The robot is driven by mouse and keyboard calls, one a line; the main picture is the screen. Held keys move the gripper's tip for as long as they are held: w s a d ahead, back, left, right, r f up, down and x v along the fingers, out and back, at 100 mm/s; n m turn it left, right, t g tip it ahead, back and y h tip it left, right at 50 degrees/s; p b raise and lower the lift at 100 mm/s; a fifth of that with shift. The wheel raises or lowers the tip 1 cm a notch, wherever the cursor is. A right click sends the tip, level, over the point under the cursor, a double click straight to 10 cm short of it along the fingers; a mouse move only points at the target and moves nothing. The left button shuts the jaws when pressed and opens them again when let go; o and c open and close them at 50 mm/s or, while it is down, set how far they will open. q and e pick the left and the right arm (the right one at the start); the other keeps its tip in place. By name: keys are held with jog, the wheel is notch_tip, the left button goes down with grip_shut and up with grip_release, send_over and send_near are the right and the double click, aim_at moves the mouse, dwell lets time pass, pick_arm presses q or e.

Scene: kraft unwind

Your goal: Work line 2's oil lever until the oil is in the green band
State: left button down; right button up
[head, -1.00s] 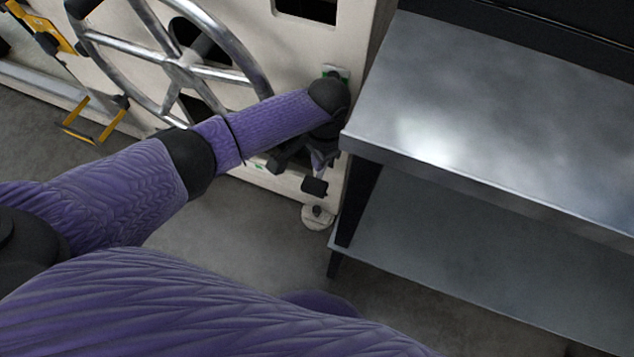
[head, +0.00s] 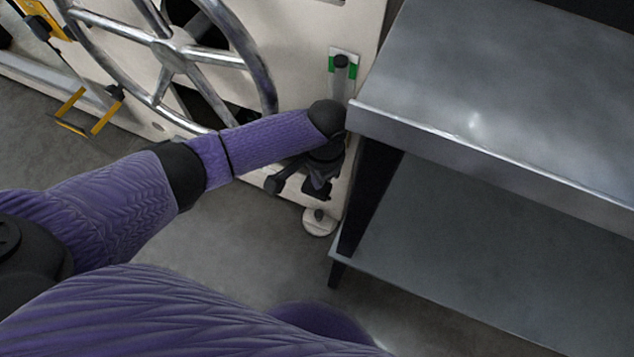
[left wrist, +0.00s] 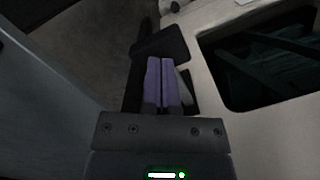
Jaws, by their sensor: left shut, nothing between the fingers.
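A small white plate with green patches (head: 343,64) is on the cream machine panel near its right edge. A grey stem with a dark cap stands in front of it; I cannot read an oil level. My left gripper (head: 318,185) is low at the panel's right corner, below the plate, partly hidden by my wrist. In the left wrist view its purple fingers (left wrist: 162,82) are shut together with nothing between them. A black block (left wrist: 160,45) is just beyond the fingertips; I cannot tell whether they touch. A dark knob (head: 272,185) shows left of the gripper; I cannot tell whether it is the lever. My right gripper is out of view.
A large metal handwheel (head: 170,57) is left of my wrist. A steel table (head: 480,90) with a lower shelf stands close on the right, its corner near my wrist. A round machine foot (head: 319,222) is below the gripper. Yellow handles (head: 88,112) are far left.

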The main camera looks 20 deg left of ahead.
pick_arm(q)
jog(key=shift+f, duration=0.1)
notch_tip(320, 180, down, 4)
jog(key=shift+f+b, duration=0.25)
jog(key=shift+b, duration=0.95)
jog(key=shift+r, duration=0.1)
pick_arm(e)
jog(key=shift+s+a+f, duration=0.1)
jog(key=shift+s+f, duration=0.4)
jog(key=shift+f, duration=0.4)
pick_arm(q)
jog(key=shift+w+d+r, duration=0.3)
jog(key=shift+w+d, duration=0.15)
jog(key=shift+w, duration=0.15)
jog(key=shift+w+d+r, duration=0.25)
jog(key=shift+w+d, duration=0.2)
jog(key=shift+w, duration=0.15)
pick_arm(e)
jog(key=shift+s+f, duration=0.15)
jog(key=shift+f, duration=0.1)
pick_arm(q)
notch_tip(320, 180, up, 10)
jog(key=p, duration=0.6)
jog(key=shift+w+d, duration=0.3)
jog(key=shift+w, duration=0.15)
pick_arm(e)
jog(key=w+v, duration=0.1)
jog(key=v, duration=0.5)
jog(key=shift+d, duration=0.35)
